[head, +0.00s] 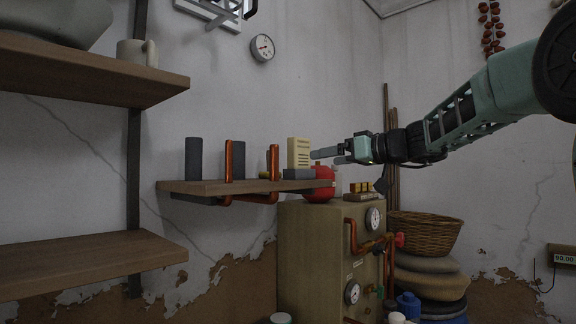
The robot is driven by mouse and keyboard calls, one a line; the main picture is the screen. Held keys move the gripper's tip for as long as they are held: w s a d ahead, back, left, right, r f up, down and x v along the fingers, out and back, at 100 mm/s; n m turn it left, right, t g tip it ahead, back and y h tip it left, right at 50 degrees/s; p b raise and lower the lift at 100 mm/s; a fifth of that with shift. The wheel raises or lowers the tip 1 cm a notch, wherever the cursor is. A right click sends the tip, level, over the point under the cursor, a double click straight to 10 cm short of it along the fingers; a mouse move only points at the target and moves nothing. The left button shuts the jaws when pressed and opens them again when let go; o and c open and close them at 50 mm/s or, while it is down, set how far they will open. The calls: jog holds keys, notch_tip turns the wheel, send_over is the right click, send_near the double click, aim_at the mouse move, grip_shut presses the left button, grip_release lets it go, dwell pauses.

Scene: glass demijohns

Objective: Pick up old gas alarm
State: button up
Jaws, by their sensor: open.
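The old gas alarm looks to be the cream box with slotted lines (299,153). It stands upright at the right end of a small wooden wall shelf (210,187), with a low grey block (297,174) at its foot. My gripper (326,157) reaches in from the right, its fingers pointing left at the cream box. The fingers are apart and nothing shows between them. The fingertips appear close to the box's right side; I cannot tell whether they touch it.
Copper pipes (274,165) rise at the shelf's front edge. Dark grey blocks (193,158) stand on its left part. A red round vessel (320,186) sits below my gripper, on a beige cabinet with gauges (315,240). A wicker basket (424,232) stands at right.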

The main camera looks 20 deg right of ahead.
jog(key=t+p, duration=0.1)
jog(key=t, duration=0.1)
send_near(303, 140)
jog(key=shift+h, duration=0.3)
jog(key=p+x, duration=0.3)
jog(key=x, duration=0.1)
jog(key=p+x, duration=0.3)
jog(key=shift+w+a+f, duration=0.15)
jog(key=shift+w+f, duration=0.05)
jog(key=shift+w, duration=0.1)
jog(key=shift+w+a+p, duration=0.15)
jog(key=shift+w+p, duration=0.2)
jog(key=shift+p, duration=0.05)
jog(key=p+x, duration=0.4)
jog(key=shift+a+r, duration=0.1)
jog(key=shift+r, duration=0.15)
jog(key=shift+w+a+f+p, duration=0.15)
jog(key=shift+w+f+p, duration=0.05)
jog(key=shift+w+p, duration=0.25)
jog(key=c, duration=1.2)
